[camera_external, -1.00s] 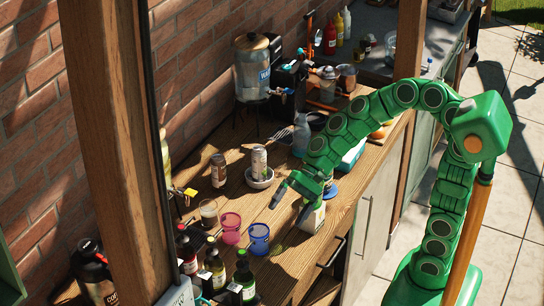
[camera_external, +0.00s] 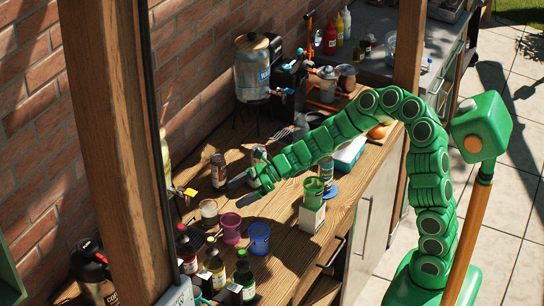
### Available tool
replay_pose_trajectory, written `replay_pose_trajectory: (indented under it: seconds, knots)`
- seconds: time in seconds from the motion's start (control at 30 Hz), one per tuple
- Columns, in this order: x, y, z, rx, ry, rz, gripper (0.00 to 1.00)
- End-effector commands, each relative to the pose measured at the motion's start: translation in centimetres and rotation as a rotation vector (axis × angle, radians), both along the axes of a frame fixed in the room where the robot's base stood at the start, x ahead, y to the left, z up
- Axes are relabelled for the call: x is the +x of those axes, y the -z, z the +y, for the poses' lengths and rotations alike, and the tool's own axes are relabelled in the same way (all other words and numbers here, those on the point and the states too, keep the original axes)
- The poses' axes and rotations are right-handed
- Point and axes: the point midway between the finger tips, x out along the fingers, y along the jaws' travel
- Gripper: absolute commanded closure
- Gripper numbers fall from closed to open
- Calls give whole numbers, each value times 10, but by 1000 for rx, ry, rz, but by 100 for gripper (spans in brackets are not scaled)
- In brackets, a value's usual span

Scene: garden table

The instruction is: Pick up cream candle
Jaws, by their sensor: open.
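The cream candle (camera_external: 209,208) looks like a small glass with a pale top, standing on the wooden counter at left of centre. My gripper (camera_external: 242,191) is open and empty. It points left, above and to the right of the candle, and is apart from it in the picture. The exact height of the fingers over the counter is hard to tell.
A pink cup (camera_external: 231,228) and a blue cup (camera_external: 259,237) stand just right of the candle. Dark bottles (camera_external: 214,262) are in front. A can (camera_external: 218,170) stands behind. A green cup (camera_external: 313,188) and a white box (camera_external: 311,218) are at right.

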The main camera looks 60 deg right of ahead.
Motion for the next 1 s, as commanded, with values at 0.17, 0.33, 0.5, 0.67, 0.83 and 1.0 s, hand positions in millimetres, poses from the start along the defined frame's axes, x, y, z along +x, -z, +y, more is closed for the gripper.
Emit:
replay_pose_trajectory:
  seconds: [0.17, 0.33, 0.5, 0.67, 0.83, 1.0]
  knots:
    - [9, 7, 10, 1, 0, 2, 6]
    - [22, 16, 21, 0, -1, 1, 6]
    - [33, 23, 33, 0, -1, 1, 6]
    - [40, 28, 41, -1, -1, 0, 6]
    - [44, 30, 44, -1, -1, 0, 6]
    - [54, 38, 55, -2, -2, 0, 6]
